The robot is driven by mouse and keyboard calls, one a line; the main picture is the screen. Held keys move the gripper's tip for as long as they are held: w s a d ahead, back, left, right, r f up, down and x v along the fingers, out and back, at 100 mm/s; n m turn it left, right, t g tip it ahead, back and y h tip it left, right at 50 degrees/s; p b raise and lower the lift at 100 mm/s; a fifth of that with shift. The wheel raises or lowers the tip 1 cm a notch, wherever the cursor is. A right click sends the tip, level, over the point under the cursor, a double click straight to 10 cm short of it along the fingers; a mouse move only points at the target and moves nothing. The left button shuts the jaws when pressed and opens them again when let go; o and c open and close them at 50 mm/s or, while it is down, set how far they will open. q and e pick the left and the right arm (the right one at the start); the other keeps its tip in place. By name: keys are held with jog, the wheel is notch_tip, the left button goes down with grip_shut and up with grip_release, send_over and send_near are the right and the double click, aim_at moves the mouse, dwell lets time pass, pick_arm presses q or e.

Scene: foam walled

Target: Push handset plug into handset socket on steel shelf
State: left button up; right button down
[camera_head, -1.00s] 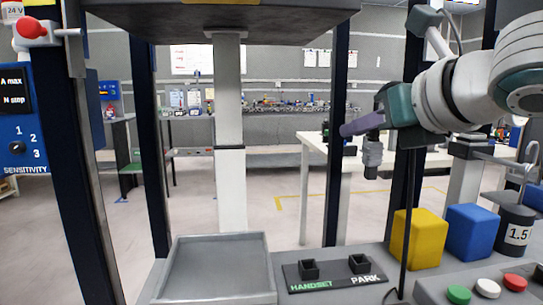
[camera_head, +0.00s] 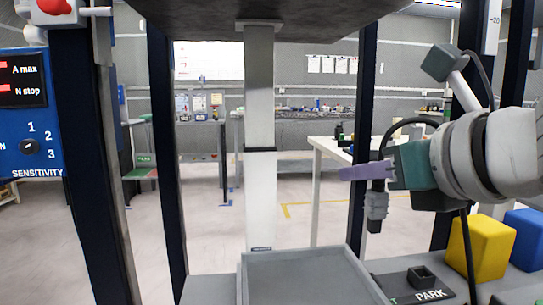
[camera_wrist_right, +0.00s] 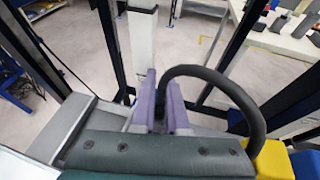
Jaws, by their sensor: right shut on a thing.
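My right gripper (camera_head: 345,173), with purple fingers, points left and is shut on the handset plug (camera_head: 376,208). In the right wrist view the cable (camera_wrist_right: 225,85) loops right from between the purple fingers (camera_wrist_right: 161,88); the plug is mostly hidden. Below, the dark socket plate (camera_head: 398,284) shows the PARK socket (camera_head: 422,277). The handset socket does not show clearly at the tray rim and frame edge. My left gripper is not in view.
A grey tray (camera_head: 300,262) stands left of the socket plate. Yellow (camera_head: 480,247) and blue (camera_head: 525,238) blocks are at the right. A pale post (camera_head: 260,150) and dark uprights stand around, with a dark slab (camera_head: 265,18) overhead. A sensitivity panel (camera_head: 30,120) is at the left.

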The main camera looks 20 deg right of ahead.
aim_at(375, 217)
jog(key=shift+f+b, duration=1.55)
jog(key=shift+f, duration=1.35)
jog(key=shift+r+y+p, duration=0.1)
jog(key=shift+y+p, duration=0.2)
jog(key=shift+p, duration=0.3)
jog(key=shift+n+p, duration=0.3)
jog(key=shift+p, duration=0.15)
jog(key=shift+f+b, duration=0.4)
jog(key=shift+f, duration=0.15)
jog(key=shift+f+b, duration=0.55)
jog(key=shift+f, duration=0.3)
